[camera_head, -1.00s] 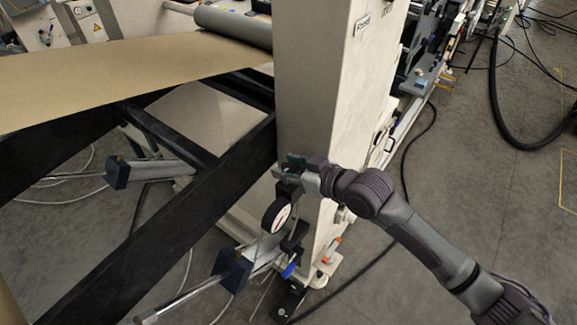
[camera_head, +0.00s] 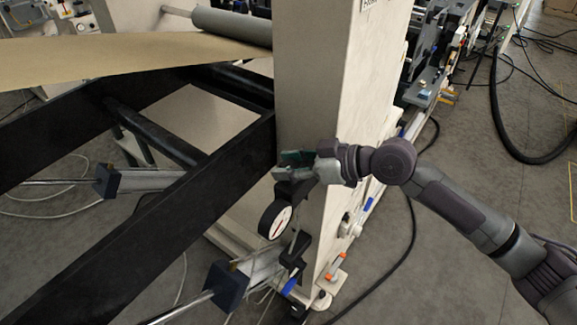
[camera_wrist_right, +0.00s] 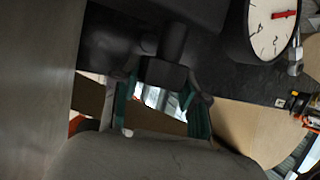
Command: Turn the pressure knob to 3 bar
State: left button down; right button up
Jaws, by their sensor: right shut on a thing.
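The black pressure knob (camera_wrist_right: 165,72) is between the green-padded fingers of my right gripper (camera_wrist_right: 160,108) in the right wrist view. In the head view this gripper (camera_head: 292,162) is shut on the knob, beside the cream machine column, and mostly hides it. Just below is the round pressure gauge (camera_head: 275,221) with a white face and black rim. The gauge (camera_wrist_right: 272,25) also shows, cut off, at the top right of the wrist view. Its red needle shows, but I cannot read the value. My left gripper is not in view.
The cream column (camera_head: 318,90) stands directly behind the gripper. A black frame beam (camera_head: 190,215) runs diagonally to its left, and brown kraft web (camera_head: 110,58) stretches above. A blue-handled valve (camera_head: 291,282) sits below the gauge. Open floor (camera_head: 480,135) lies to the right.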

jog(key=o, duration=1.2)
jog(key=shift+c, duration=0.2)
jog(key=v, duration=1.2)
jog(key=shift+f, duration=0.1)
